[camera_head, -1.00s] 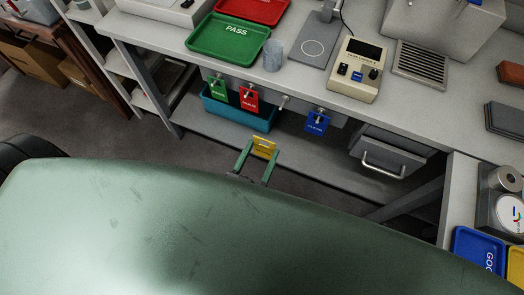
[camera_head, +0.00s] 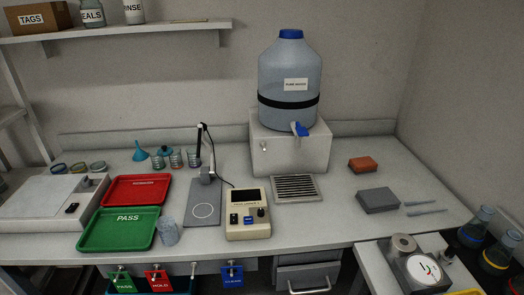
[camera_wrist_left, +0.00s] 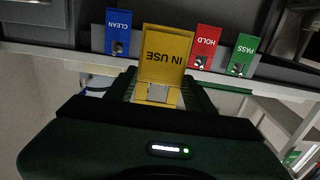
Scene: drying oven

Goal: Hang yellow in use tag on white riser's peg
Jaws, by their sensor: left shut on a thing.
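The yellow IN USE tag (camera_wrist_left: 165,55) is in the left wrist view, its lettering upside down there. My left gripper (camera_wrist_left: 158,92) is shut on the tag's end, and the rest of the tag sticks out past the fingers. The white riser (camera_head: 290,150) stands on the counter in the head view, under a large blue water jug (camera_head: 288,85). A small peg (camera_head: 264,147) shows on the left part of the riser's front face. It looks empty. Neither of my grippers shows in the head view, and the right one is in no view.
Green PASS (camera_head: 122,283), red HOLD (camera_head: 157,280) and blue CLEAN (camera_head: 232,276) tags hang along the counter's front edge. A beige meter (camera_head: 248,215) and a metal grille (camera_head: 296,188) stand before the riser. A blue tap (camera_head: 300,129) juts out above it.

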